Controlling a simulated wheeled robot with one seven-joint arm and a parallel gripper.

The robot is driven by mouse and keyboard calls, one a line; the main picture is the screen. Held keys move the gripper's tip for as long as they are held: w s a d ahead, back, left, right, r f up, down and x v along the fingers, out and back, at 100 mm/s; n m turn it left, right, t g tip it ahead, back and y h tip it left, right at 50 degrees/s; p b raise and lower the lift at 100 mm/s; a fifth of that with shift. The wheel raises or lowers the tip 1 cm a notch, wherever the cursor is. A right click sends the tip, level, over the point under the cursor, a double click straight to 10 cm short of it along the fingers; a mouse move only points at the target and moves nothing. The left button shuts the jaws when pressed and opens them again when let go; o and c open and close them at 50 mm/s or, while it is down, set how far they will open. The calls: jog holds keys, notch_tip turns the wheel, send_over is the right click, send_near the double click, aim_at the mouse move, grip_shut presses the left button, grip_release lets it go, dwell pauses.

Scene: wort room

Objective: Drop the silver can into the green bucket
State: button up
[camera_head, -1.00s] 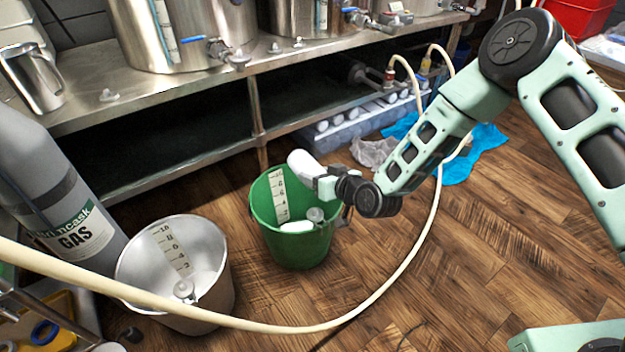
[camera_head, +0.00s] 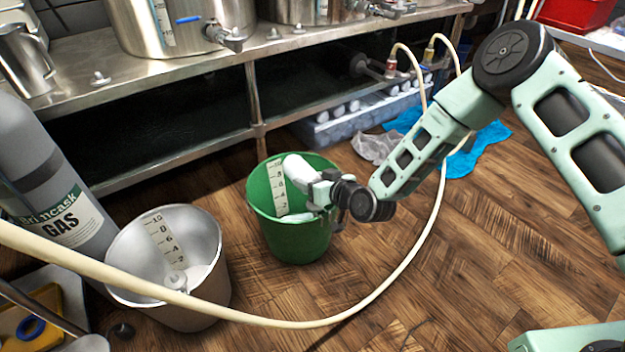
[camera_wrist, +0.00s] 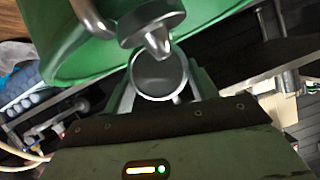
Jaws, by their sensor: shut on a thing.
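The silver can (camera_head: 297,168) looks pale and is tilted, its far part within the mouth of the green bucket. My gripper (camera_head: 321,188) is shut on the can's near end at the bucket's right rim. In the wrist view the can's round end (camera_wrist: 159,73) shows between my fingers. The green bucket (camera_head: 296,240) stands upright on the wood floor, with a white scale strip inside; its green wall also fills the top of the wrist view (camera_wrist: 80,50). My gripper partly hides the bucket's inside.
A metal bucket (camera_head: 214,296) stands to the left of the green one. A cream hose (camera_head: 395,285) loops across the floor in front. A steel bench (camera_head: 190,84) and a grey gas cylinder (camera_head: 50,180) border the left.

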jog(key=o, duration=1)
jog(key=shift+s+r, duration=0.1)
jog(key=p+v, duration=0.7)
jog(key=v, duration=1)
jog(key=shift+d, duration=0.2)
